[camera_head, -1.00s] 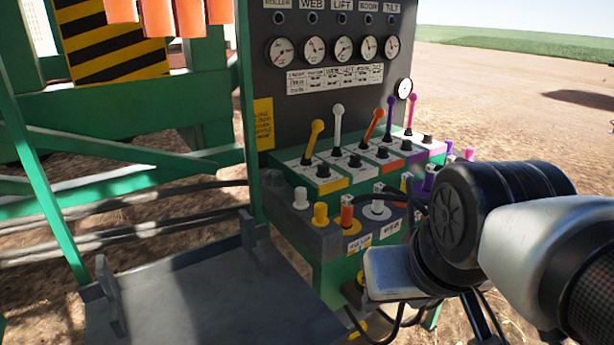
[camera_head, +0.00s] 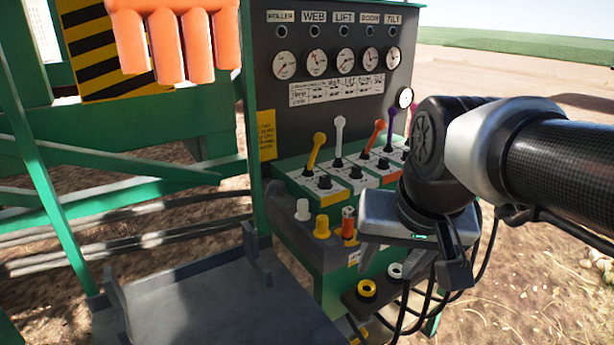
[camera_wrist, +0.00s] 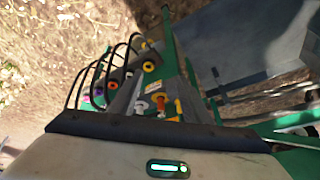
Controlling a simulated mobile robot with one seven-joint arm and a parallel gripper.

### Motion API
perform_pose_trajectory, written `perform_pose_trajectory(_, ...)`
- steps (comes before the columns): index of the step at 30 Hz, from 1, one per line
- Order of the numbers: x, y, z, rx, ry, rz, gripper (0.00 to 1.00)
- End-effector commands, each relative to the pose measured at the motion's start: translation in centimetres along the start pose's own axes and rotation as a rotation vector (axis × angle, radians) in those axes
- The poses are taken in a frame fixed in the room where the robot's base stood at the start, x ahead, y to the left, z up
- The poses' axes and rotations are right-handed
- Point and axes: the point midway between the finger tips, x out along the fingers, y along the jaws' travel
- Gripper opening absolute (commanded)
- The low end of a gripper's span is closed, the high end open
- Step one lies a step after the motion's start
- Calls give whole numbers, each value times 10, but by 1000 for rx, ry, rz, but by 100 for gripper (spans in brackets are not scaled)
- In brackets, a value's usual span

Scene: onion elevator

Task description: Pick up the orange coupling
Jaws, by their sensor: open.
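The orange coupling (camera_head: 348,224) stands upright on the grey ledge of the green control stand, between a yellow coupling (camera_head: 321,227) and my gripper. My gripper (camera_head: 415,262) is open, hanging at the right of the orange coupling and apart from it. Its housing hides part of the ledge and the couplings farther right. In the wrist view, small orange, white and yellow fittings show beyond the housing. One orange fitting (camera_wrist: 161,104) there appears to be the coupling.
Lever handles (camera_head: 338,140) rise behind the ledge, below a gauge panel (camera_head: 340,60). A white coupling (camera_head: 302,210) stands left of the yellow one. Black hoses (camera_head: 405,312) hang below a lower bracket with a yellow ring (camera_head: 366,289). A grey platform (camera_head: 215,305) lies in front.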

Motion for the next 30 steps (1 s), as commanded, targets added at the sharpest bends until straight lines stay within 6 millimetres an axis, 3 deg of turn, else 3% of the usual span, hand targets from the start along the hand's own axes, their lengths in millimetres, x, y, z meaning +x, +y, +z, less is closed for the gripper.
perform_pose_trajectory(1, -16, -7, -33, 58, -33, 5, 44)
perform_pose_trajectory(2, -19, -10, -49, 100, -49, 10, 44)
perform_pose_trajectory(7, -14, -26, -132, 333, -132, 63, 44)
perform_pose_trajectory(12, 16, -43, -201, 547, -189, 154, 44)
perform_pose_trajectory(15, 40, -52, -230, 657, -205, 214, 44)
perform_pose_trajectory(22, 85, -63, -259, 806, -209, 309, 44)
perform_pose_trajectory(30, 121, -59, -252, 833, -209, 328, 44)
